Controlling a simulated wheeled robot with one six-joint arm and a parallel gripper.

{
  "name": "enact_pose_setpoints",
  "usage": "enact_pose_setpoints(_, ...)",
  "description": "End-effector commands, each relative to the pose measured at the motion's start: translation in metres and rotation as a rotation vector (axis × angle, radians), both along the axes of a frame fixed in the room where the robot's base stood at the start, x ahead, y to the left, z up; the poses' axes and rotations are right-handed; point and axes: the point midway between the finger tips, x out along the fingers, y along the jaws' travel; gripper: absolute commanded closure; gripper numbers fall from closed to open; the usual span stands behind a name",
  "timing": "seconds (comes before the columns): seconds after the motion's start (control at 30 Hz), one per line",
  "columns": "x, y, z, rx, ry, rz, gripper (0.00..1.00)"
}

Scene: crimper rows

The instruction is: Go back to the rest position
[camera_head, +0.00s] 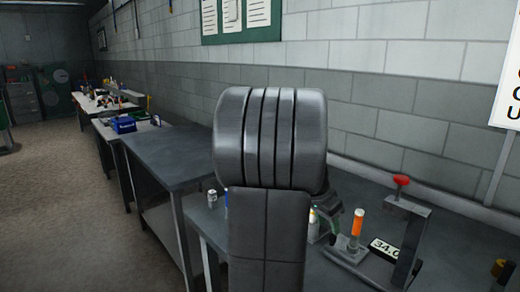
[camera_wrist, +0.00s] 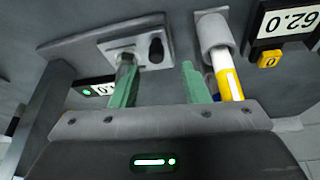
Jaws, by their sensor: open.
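My gripper (camera_wrist: 160,84) shows two green fingers spread apart in the wrist view, with nothing held between them. A yellow and white tube (camera_wrist: 229,80) stands just right of the right finger, with its end in a grey round holder (camera_wrist: 213,32). A grey plate (camera_wrist: 138,42) with a dark knob lies beyond the left finger. In the head view, my arm fills the middle and hides most of the gripper and part of the bench. The rest position itself is not marked in either view.
A grey press frame with a red knob (camera_head: 401,180) stands on the bench at right. An orange tube (camera_head: 356,228) and a display reading 34.0 (camera_head: 384,249) are beside it. More benches (camera_head: 172,158) run left along the wall; open floor (camera_head: 60,200) lies left.

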Motion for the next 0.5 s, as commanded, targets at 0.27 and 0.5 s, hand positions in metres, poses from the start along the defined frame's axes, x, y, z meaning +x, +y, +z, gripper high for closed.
enact_pose_setpoints(0.27,0.007,-0.016,-0.041,0.000,0.003,-0.002,0.59)
enact_pose_setpoints(0.5,0.001,-0.023,-0.043,0.000,0.000,-0.002,0.59)
